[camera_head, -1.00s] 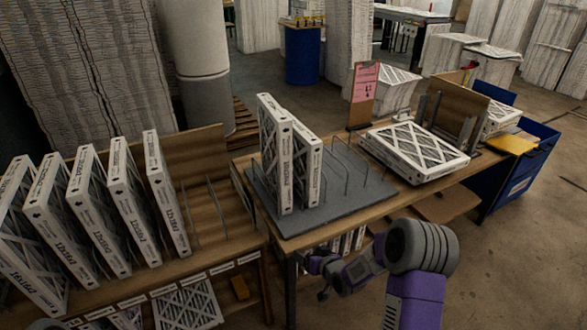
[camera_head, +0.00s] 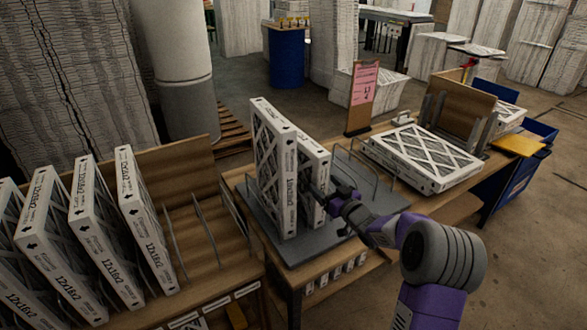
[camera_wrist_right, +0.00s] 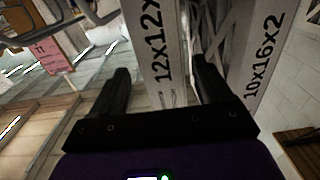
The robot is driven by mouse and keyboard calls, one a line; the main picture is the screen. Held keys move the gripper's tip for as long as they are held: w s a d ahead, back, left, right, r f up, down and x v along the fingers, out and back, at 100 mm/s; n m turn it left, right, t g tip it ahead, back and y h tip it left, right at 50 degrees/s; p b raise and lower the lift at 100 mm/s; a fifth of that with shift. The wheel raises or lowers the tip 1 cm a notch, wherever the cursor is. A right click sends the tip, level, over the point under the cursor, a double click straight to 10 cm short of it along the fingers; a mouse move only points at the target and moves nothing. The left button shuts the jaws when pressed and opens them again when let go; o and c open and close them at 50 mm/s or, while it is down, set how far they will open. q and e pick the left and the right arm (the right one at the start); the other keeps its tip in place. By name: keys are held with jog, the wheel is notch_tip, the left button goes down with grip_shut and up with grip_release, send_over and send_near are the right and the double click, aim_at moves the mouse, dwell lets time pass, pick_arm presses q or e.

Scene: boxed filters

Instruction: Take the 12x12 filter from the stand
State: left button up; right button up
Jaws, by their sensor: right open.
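The 12x12 filter (camera_head: 313,165) stands upright in the grey wire-divided stand (camera_head: 285,245), to the right of a taller 10x16x2 filter (camera_head: 275,170). My right gripper (camera_head: 326,196) is open at the front edge of the 12x12 filter. In the right wrist view, the 12x12 filter's printed edge (camera_wrist_right: 157,50) shows between the two spread fingers (camera_wrist_right: 162,80). The 10x16x2 filter (camera_wrist_right: 258,60) is just right of the right finger. The fingers hide part of the 12x12 filter's lower edge in the head view. My left gripper is not in view.
A rack of several filters (camera_head: 100,235) stands at the left. Wire dividers (camera_head: 365,175) rise right of the 12x12 filter. A pink sign (camera_head: 362,95) stands behind. A filter (camera_head: 425,155) lies flat on the table to the right.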

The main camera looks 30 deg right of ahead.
jog(key=shift+w+a+b, duration=0.25)
jog(key=shift+w, duration=1.25)
jog(key=shift+w+a+b, duration=0.2)
jog(key=shift+w+b, duration=0.05)
jog(key=shift+w, duration=1.2)
jog(key=c, duration=1.1)
